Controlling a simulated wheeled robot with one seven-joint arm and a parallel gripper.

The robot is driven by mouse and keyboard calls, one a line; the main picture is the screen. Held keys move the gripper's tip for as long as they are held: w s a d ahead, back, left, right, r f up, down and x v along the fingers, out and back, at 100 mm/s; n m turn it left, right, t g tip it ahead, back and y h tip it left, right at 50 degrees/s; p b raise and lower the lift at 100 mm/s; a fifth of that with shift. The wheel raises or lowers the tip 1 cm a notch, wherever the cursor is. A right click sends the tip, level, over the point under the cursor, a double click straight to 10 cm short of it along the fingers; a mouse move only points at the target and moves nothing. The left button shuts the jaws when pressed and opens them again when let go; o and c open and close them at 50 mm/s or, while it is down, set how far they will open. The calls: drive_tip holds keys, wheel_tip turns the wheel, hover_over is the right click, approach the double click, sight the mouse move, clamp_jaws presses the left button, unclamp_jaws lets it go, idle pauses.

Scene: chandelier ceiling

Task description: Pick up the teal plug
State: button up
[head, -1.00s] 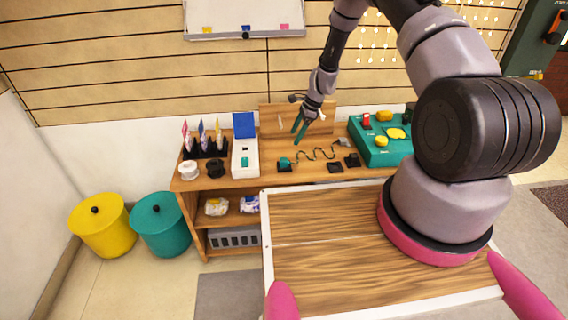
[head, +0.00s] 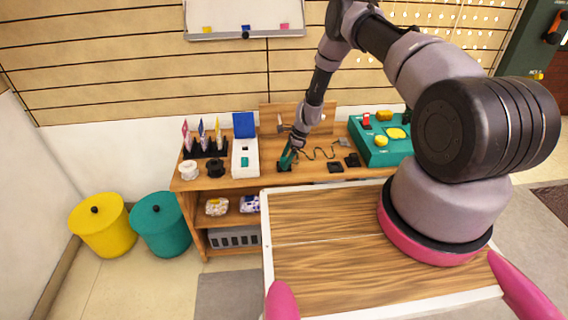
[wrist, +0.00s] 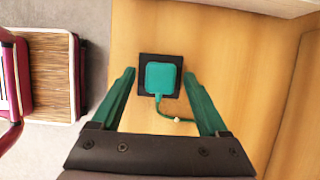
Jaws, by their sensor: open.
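The teal plug (wrist: 160,78) sits on a small black square base (wrist: 146,60) on the wooden bench. A thin teal cord runs from its lower edge in the wrist view. My gripper (wrist: 160,85) is open, with one teal finger on each side of the plug and a gap on both sides. In the head view my gripper (head: 289,158) is low over the black base, and its fingers mostly hide the plug. I cannot tell the exact height of the fingertips over the plug.
A white box with a blue lid (head: 244,158) stands to the left. More small black bases (head: 336,167) lie to the right, before a teal control box (head: 380,148). A back board (head: 270,118) stands behind. My wooden deck lies in front of the bench.

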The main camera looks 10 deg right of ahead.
drive_tip(key=shift+f, duration=0.1)
clamp_jaws()
wheel_tip(320, 180, up, 10)
drive_tip(key=shift+f, duration=0.2)
wheel_tip(320, 180, up, 4)
hover_over(285, 159)
drive_tip(key=shift+w+d+r, duration=0.15)
drive_tip(key=shift+d, duration=0.3)
